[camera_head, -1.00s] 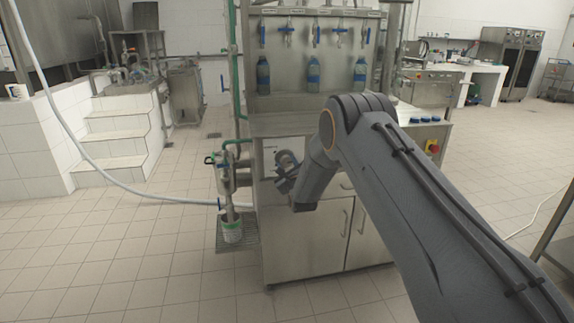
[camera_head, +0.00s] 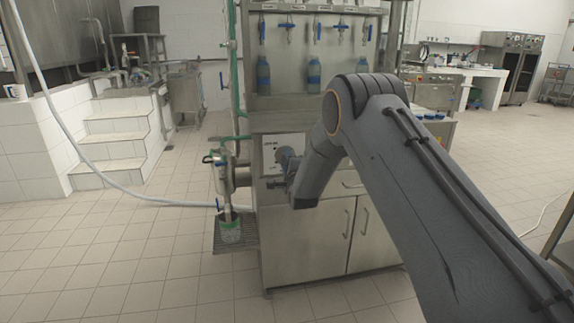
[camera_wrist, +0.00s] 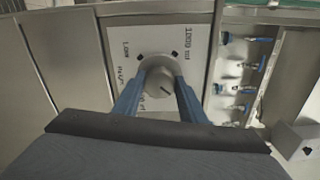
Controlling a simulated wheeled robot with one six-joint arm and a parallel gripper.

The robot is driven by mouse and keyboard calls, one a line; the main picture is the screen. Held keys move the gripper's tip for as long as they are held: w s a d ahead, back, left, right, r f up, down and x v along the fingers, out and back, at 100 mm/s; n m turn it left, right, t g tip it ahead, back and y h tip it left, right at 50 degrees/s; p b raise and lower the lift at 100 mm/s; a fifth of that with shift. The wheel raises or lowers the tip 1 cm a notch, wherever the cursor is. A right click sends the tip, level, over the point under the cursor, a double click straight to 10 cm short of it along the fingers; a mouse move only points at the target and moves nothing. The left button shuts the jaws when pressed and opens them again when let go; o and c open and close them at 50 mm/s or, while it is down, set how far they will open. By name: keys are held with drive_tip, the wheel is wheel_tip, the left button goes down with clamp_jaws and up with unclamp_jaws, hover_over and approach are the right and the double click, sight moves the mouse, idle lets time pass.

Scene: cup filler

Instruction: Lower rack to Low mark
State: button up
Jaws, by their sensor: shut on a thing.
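My gripper (camera_wrist: 160,76) is shut on a round grey knob (camera_wrist: 157,84) on a pale label plate (camera_wrist: 192,42). The two blue fingers lie on either side of the knob. A short dark line shows on the knob's lower right face. In the head view my gripper (camera_head: 276,182) is at the cabinet's front left, by the white plate (camera_head: 270,150); the knob is hidden there. I cannot make out a rack.
Blue-banded bottles (camera_head: 314,74) stand in the bay above.

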drive_tip(key=n+b, duration=0.1)
drive_tip(key=n, duration=0.3)
drive_tip(key=shift+f+n+b, duration=0.2)
drive_tip(key=shift+n+b, duration=0.1)
drive_tip(key=shift+b, duration=0.1)
drive_tip(key=n+b, duration=0.1)
drive_tip(key=n, duration=0.4)
drive_tip(key=shift+f+b, duration=0.1)
drive_tip(key=shift+b, duration=0.3)
drive_tip(key=n+b, duration=0.1)
drive_tip(key=n, duration=0.4)
drive_tip(key=shift+d, duration=0.1)
drive_tip(key=n, duration=0.6)
drive_tip(key=n+b, duration=0.1)
drive_tip(key=n, duration=0.5)
drive_tip(key=n+b, duration=0.1)
drive_tip(key=n, duration=0.6)
drive_tip(key=shift+d, duration=0.3)
drive_tip(key=n, duration=0.4)
drive_tip(key=shift+r+n, duration=0.2)
drive_tip(key=shift+n, duration=0.1)
drive_tip(key=o, duration=1)
drive_tip(key=shift+w, duration=0.1)
